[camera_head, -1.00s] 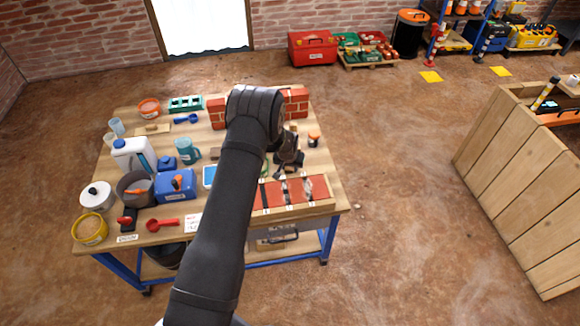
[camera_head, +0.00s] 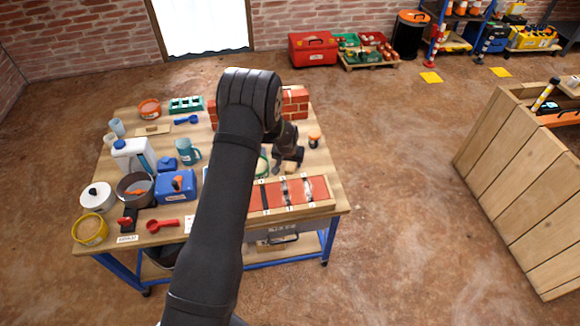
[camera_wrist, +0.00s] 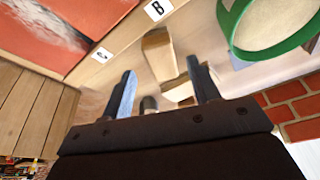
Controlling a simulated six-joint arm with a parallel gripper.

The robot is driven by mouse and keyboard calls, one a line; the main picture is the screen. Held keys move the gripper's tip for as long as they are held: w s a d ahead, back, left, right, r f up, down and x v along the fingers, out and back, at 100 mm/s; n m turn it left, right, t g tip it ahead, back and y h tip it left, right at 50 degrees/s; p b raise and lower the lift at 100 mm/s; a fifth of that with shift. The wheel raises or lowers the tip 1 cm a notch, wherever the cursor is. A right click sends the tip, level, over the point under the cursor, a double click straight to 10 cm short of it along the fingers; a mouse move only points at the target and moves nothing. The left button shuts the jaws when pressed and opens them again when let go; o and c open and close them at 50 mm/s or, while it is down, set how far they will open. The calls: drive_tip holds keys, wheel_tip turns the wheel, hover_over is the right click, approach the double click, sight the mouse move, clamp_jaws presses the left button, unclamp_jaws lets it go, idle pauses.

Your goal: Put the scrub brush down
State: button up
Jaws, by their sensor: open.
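My gripper (camera_head: 290,160) is low over the right part of the workbench, behind the red brick panel. In the wrist view my gripper (camera_wrist: 161,68) has its two fingers spread apart. A light wooden piece, seemingly the scrub brush (camera_wrist: 158,54), lies on the bench between and beyond the fingertips, with a gap on either side. A second pale wooden part shows close to the right finger; I cannot tell whether it belongs to the same brush. In the head view the gripper mostly hides the brush.
The red panel (camera_head: 272,196) with grey-white joints lies in front of the gripper. A green-rimmed round item (camera_wrist: 270,30) is beside it in the wrist view. A small brick wall (camera_head: 294,102) stands behind. An orange-and-black pot (camera_head: 314,140) stands to the right. The bench's left half is crowded.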

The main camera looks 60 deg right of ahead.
drive_tip(key=v, duration=0.6)
drive_tip(key=shift+r, duration=0.3)
drive_tip(key=shift+a, duration=0.1)
drive_tip(key=x, duration=1.1)
drive_tip(key=shift+f, duration=0.35)
drive_tip(key=o, duration=1)
drive_tip(key=shift+c, duration=0.2)
drive_tip(key=s+a+r+n+h, duration=0.1)
drive_tip(key=a+r+n, duration=0.35)
drive_tip(key=r, duration=1.15)
approach(290, 167)
drive_tip(key=shift+w+d+f, duration=0.15)
drive_tip(key=shift+d+f, duration=0.15)
drive_tip(key=shift+f, duration=0.15)
drive_tip(key=shift+w+d+f, duration=0.2)
drive_tip(key=shift+d+f, duration=0.15)
drive_tip(key=shift+f, duration=0.1)
